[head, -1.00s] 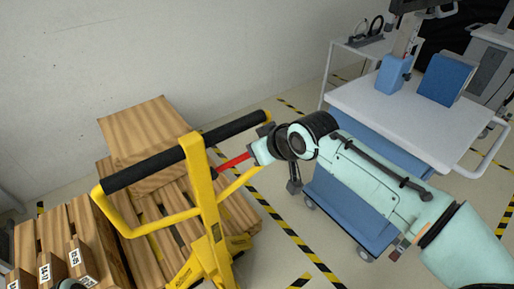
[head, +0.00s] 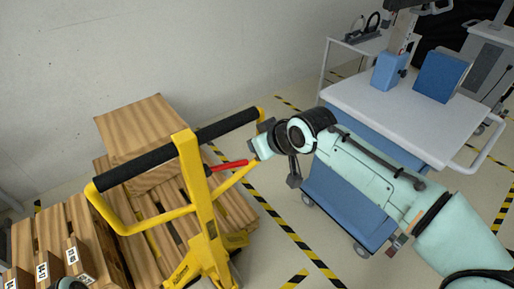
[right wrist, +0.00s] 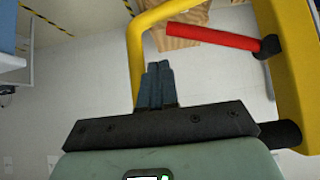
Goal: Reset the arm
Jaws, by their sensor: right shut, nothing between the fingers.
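My right arm (head: 370,170) reaches in from the right in the head view, bent at a dark joint. Its gripper (right wrist: 157,85) shows in the right wrist view with both fingers together and nothing between them. The gripper is beside the yellow handle loop (right wrist: 136,50) of a pallet jack and below its red lever (right wrist: 212,36).
A wooden pallet (head: 165,205) with a wooden crate (head: 145,118) stands behind the jack, with small labelled boxes (head: 78,258) at the lower left. A white-topped cart (head: 385,115) with blue sides stands at the right. Striped tape (head: 285,225) marks open floor between them.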

